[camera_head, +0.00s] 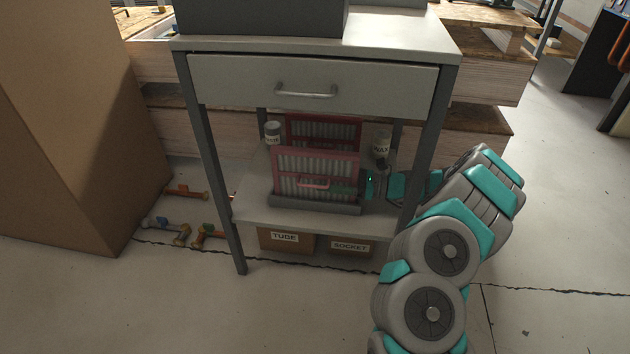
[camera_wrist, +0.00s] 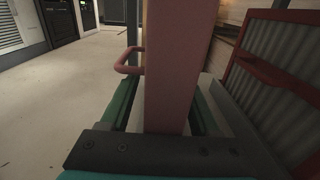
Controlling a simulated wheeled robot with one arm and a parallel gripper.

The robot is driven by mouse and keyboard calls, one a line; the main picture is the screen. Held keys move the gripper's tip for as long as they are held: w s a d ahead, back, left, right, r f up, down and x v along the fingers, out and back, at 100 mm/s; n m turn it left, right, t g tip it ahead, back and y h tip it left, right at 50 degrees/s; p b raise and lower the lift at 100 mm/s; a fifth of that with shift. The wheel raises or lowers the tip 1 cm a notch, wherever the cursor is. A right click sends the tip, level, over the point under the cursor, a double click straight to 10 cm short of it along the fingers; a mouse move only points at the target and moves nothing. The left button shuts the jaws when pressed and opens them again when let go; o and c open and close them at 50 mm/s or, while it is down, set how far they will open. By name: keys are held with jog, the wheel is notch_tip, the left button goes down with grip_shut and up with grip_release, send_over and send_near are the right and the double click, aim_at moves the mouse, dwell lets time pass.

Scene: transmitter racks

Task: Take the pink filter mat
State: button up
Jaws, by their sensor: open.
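The pink filter mat (camera_head: 316,160) stands upright in a grey holder (camera_head: 300,203) on the cart's lower shelf, with a pink handle on its front. In the wrist view its pink frame edge (camera_wrist: 180,65) rises between the two fingers of my gripper (camera_wrist: 165,105), and its handle (camera_wrist: 129,62) juts out to the left. My gripper (camera_head: 350,188) reaches in from the right at the mat's lower right side. It is open, with one finger on each side of the frame. Whether a finger touches the frame I cannot tell.
A dark red filter mat (camera_head: 325,128) stands just behind, also at right in the wrist view (camera_wrist: 275,80). Small jars (camera_head: 272,133) (camera_head: 382,146) flank the mats. The cart's leg (camera_head: 430,150) stands beside my arm. Boxes labelled TUBE (camera_head: 285,240) and SOCKET (camera_head: 345,248) sit below.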

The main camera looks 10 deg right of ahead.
jog(key=shift+c, duration=0.4)
grip_shut()
dwell(0.4)
